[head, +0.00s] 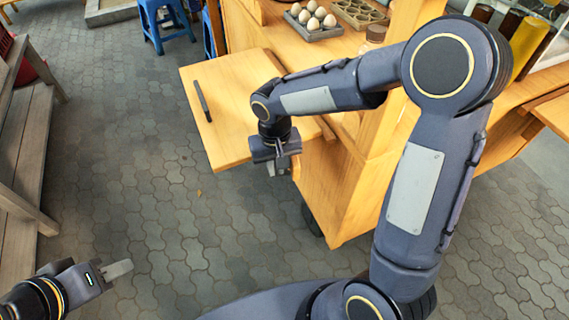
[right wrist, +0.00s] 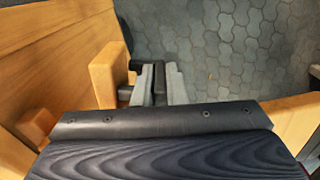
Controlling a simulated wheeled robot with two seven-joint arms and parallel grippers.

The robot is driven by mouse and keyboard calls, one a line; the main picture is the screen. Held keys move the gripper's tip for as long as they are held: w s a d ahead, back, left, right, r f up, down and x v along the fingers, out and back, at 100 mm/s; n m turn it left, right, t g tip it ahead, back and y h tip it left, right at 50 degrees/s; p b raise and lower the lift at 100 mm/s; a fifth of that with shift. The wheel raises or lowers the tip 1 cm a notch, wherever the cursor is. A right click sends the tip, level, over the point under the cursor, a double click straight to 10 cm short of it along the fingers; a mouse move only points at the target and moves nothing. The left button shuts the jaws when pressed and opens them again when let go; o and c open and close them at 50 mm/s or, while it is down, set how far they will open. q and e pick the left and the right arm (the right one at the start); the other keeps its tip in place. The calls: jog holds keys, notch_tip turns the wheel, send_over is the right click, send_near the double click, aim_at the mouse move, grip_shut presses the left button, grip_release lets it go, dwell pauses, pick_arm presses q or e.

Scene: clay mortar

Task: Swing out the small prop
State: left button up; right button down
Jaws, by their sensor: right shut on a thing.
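The small wooden prop (right wrist: 106,75) shows in the right wrist view as a short pale bar with a dark fitting at its side, close to the wooden cart side. My right gripper (head: 278,168) is below the edge of the flat wooden leaf in the head view, beside the cart. Its fingers also show in the right wrist view (right wrist: 158,84), shut at the dark fitting by the prop. The exact contact is partly hidden. In the head view the prop is mostly hidden by my wrist. My left gripper (head: 118,270) is low at the left, away from the cart, seen side-on.
The wooden leaf (head: 228,92) juts out left from the cart (head: 345,190), with a dark stick (head: 202,102) on it. An egg tray (head: 313,22) stands on the cart. A bench (head: 28,150) is at left. The paving between is clear.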

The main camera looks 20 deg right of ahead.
jog(key=shift+a, duration=0.1)
jog(key=c, duration=1.5)
grip_release()
jog(key=shift+r+p, duration=0.7)
jog(key=shift+r, duration=3.25)
